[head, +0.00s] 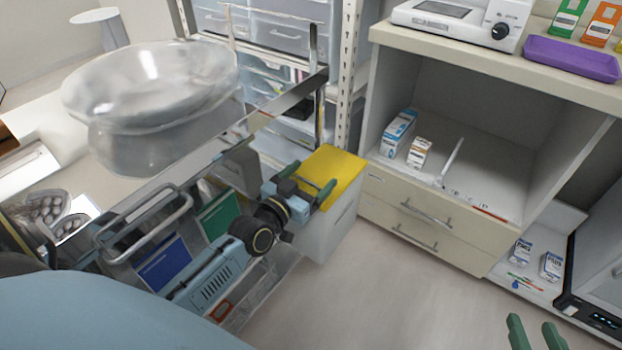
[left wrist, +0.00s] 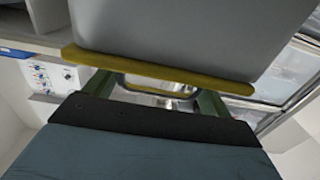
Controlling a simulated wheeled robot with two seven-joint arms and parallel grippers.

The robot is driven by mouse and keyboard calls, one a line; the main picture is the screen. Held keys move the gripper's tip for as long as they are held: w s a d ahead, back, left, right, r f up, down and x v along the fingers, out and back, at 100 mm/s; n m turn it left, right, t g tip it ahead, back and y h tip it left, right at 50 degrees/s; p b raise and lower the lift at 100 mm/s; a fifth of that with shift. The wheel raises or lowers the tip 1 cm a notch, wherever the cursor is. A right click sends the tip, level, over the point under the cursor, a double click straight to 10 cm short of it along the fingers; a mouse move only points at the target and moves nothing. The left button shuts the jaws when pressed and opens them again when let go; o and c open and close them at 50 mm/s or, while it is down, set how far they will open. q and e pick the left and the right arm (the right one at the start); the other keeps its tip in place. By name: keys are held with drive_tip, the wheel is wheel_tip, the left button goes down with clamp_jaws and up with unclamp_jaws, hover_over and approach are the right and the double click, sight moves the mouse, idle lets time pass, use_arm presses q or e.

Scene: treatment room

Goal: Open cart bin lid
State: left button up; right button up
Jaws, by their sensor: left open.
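The cart bin is a light grey box (head: 328,227) with a flat yellow lid (head: 345,170), on the side of the cart. The lid lies flat on the box and looks closed. My left gripper (head: 310,182) is open, its green fingers at the lid's near left edge. In the left wrist view the lid's yellow edge (left wrist: 160,70) crosses just beyond the spread fingers (left wrist: 155,88), with the grey bin wall (left wrist: 180,35) above it. I cannot tell whether the fingers touch the lid. My right gripper (head: 536,336) shows only its green fingertips, apart and empty, at the bottom right.
The metal cart carries a clear bowl (head: 150,90), a rail handle (head: 145,225), and blue and green folders (head: 218,217). A cream cabinet (head: 440,210) with drawers and an open shelf stands right of the bin. The floor (head: 390,290) in front is clear.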

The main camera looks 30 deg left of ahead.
use_arm(q)
drive_tip(key=shift+w, duration=0.25)
drive_tip(key=c, duration=1.1)
